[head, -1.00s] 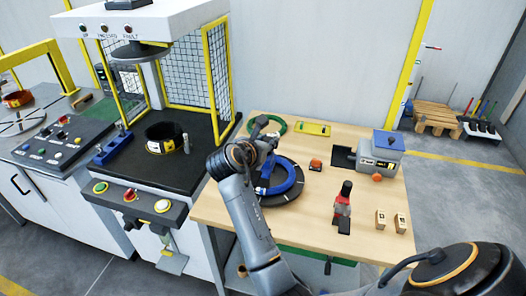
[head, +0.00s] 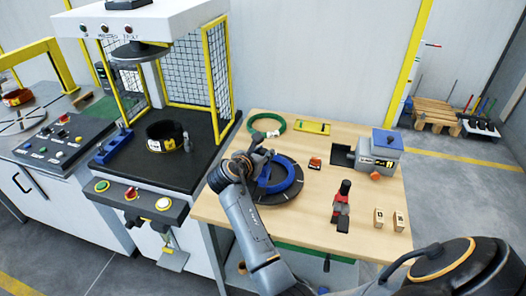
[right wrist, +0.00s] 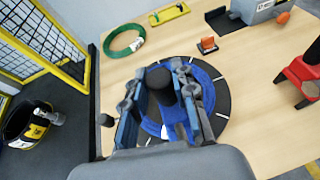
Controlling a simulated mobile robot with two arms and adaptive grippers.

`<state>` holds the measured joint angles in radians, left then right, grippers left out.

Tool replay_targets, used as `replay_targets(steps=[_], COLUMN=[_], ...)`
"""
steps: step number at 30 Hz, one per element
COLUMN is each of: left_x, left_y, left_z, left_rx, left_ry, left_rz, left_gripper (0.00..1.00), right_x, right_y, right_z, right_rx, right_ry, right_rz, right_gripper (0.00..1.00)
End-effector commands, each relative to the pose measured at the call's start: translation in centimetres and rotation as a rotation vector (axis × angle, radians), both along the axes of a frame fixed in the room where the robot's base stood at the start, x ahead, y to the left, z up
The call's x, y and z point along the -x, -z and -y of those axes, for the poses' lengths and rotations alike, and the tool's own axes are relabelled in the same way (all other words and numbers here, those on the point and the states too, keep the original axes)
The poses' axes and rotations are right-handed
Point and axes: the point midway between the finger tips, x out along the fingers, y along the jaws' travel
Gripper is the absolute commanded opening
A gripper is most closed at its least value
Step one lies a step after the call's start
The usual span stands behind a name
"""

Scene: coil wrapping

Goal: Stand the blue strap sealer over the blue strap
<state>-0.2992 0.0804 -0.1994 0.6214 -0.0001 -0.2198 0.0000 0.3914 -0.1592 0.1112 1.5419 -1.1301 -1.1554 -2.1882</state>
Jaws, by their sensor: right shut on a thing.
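My right gripper (head: 254,156) is shut on the black handle of the blue strap sealer (right wrist: 160,82), best seen in the right wrist view (right wrist: 158,92). The sealer's blue body (right wrist: 169,117) merges with the blue ring behind it, so its lower end is hard to make out. The blue ring (head: 295,176) lies flat on a dark round turntable (head: 288,197) on the wooden table. The gripper is over the turntable's left side and hides part of it. I cannot pick out a separate blue strap. My left gripper is not in view.
A red, black-handled tool (head: 341,207) stands right of the turntable. A green coil (head: 251,131) and yellow tool (head: 312,127) lie behind it. A grey-blue machine (head: 380,155) is at back right. The press (head: 150,175) at left holds a black ring (head: 157,140).

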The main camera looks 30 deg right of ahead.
Motion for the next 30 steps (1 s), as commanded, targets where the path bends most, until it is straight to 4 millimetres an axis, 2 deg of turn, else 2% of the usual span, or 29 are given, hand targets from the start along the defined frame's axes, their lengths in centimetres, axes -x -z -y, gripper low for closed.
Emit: replay_targets(steps=[11,12,15,25,30], left_x=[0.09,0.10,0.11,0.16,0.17], left_y=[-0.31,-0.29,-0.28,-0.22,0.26], left_z=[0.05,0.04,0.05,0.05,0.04], left_rx=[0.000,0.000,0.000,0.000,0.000], left_ry=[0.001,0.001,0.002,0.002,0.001], left_rz=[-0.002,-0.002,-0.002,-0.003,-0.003], left_gripper=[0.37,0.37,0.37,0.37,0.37], right_x=[-0.05,0.01,0.01,0.00,-0.01], right_y=[0.56,0.80,0.79,0.69,-0.14], right_z=[0.03,0.00,0.01,0.01,0.00], right_rx=[0.004,0.000,0.000,0.000,-0.001], right_ry=[-0.001,0.000,0.000,0.000,0.001], right_rz=[0.004,-0.001,0.000,0.001,0.003], right_gripper=[0.00,0.32,0.49,0.49,0.49])
